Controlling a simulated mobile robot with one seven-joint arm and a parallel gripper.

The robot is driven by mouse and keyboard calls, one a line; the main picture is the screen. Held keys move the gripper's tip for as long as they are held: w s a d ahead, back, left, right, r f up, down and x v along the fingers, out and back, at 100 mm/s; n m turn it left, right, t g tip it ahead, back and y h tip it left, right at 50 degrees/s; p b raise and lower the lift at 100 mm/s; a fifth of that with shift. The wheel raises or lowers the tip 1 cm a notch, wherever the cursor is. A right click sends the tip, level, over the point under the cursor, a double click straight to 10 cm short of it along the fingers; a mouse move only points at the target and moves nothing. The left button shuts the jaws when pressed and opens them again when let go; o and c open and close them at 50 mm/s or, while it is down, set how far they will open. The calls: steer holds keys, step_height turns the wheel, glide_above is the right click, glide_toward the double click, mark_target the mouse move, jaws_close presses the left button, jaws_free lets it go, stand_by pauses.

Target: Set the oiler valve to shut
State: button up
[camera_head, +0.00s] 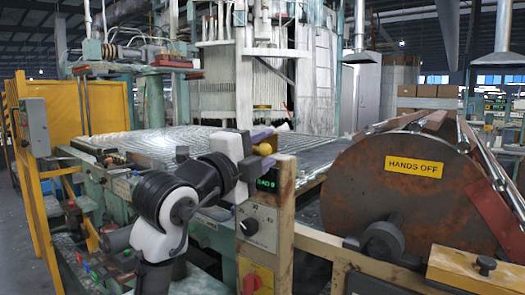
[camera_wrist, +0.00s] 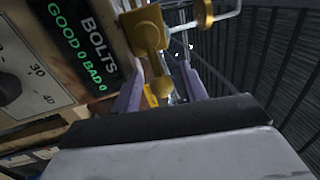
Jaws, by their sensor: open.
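A brass-yellow fitting (camera_wrist: 147,30), which looks like the oiler valve, is mounted by the side of the counter panel in the wrist view. A yellow arm hangs from it towards my gripper (camera_wrist: 163,88). My gripper's two purple fingers are apart, one on each side of the fitting's lower part; I cannot tell whether they touch it. In the head view my gripper (camera_head: 258,148) is at the top of the panel post, with a small yellow part of the fitting (camera_head: 266,147) between the fingers. The valve's setting cannot be read.
The counter panel (camera_wrist: 84,45) reads "BOLTS GOOD 0 BAD 0", with a dial (camera_wrist: 25,80) beside it. A red knob (camera_head: 251,284) is lower on the post. A thin metal pipe (camera_wrist: 225,16) with a yellow round part (camera_wrist: 203,14) is close by. A rusty drum (camera_head: 400,190) marked "HANDS OFF" stands right.

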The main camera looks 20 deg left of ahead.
steer(key=b+v, duration=0.1)
steer(key=v, duration=1.2)
steer(key=shift+s, duration=0.4)
steer(key=shift+a, duration=0.15)
